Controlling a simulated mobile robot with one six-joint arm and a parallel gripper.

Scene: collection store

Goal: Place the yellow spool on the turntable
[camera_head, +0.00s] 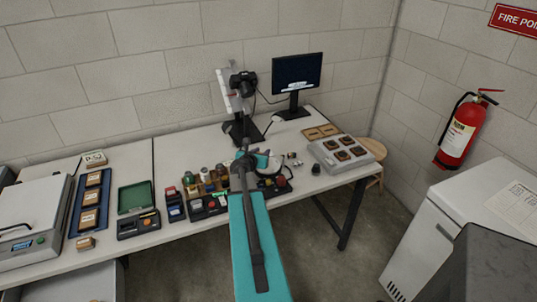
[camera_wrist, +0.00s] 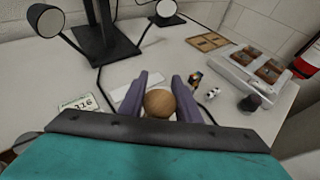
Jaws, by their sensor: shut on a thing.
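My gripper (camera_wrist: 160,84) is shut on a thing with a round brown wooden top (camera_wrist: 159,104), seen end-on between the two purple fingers. Its sides are hidden, so I cannot see any yellow on it or tell for sure that it is the yellow spool. In the head view my arm covers the gripper and the held thing. A pale round surface with a dark edge (camera_head: 269,165) shows partly behind my arm on the table; it may be the turntable, but I cannot tell. In the wrist view no turntable is clearly visible.
A camera (camera_head: 243,84) on a stand and a monitor (camera_head: 298,71) stand at the back. A rack of small coloured items (camera_head: 205,178) lies left of my arm. A grey tray (camera_head: 347,153) with dark square pieces is at the right. Small loose items lie between.

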